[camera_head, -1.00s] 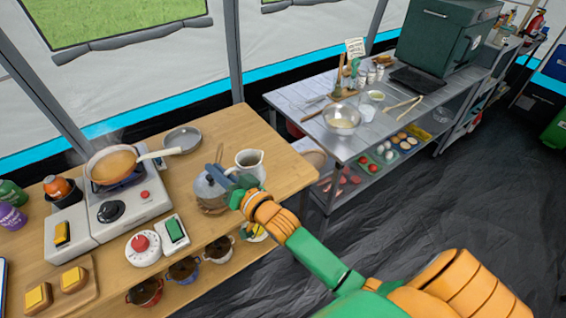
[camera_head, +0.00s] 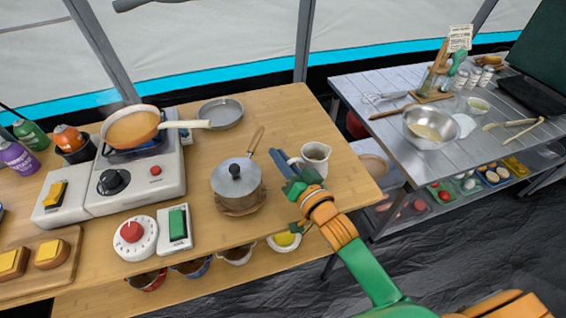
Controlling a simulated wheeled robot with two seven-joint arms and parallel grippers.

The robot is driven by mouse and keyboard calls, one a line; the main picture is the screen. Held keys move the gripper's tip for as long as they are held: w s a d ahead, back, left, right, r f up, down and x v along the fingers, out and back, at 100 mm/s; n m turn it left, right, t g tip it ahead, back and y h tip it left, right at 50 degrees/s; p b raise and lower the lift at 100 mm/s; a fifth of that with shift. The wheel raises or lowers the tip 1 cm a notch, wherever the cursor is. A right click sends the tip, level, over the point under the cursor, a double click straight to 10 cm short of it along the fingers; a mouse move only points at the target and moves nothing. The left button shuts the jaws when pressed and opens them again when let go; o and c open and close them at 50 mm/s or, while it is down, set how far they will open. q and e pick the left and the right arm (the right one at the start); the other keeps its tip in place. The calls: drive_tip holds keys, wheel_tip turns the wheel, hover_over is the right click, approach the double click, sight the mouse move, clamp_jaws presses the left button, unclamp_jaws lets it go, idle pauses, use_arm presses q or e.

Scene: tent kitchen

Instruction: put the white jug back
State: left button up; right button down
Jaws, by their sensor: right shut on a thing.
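The white jug (camera_head: 317,158) stands upright at the right end of the wooden table (camera_head: 268,106), with a dark opening on top. My right gripper (camera_head: 287,168) is at the jug's left side, by its handle, and is shut on the jug. The fingertips overlap the handle, so the exact grip is partly hidden. I cannot tell if the jug's base touches the table. My left gripper is out of view.
A lidded pot (camera_head: 237,180) with a wooden handle stands just left of my gripper. A grey pan (camera_head: 220,113) lies behind it. A metal table (camera_head: 385,92) stands right, across a gap.

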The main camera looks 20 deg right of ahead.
drive_tip(key=shift+w+f, duration=0.15)
drive_tip(key=shift+f, duration=0.7)
drive_tip(key=shift+w+r, duration=0.1)
drive_tip(key=shift+r, duration=0.1)
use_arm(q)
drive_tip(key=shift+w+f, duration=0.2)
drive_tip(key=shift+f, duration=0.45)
use_arm(e)
drive_tip(key=c, duration=0.9)
unclamp_jaws()
drive_tip(key=shift+r+p, duration=0.15)
drive_tip(key=shift+p, duration=0.15)
drive_tip(key=shift+s, duration=0.5)
use_arm(q)
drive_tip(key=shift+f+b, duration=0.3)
drive_tip(key=shift+b, duration=0.1)
use_arm(e)
drive_tip(key=v, duration=1.1)
drive_tip(key=shift+s+d, duration=0.1)
drive_tip(key=shift+s, duration=0.05)
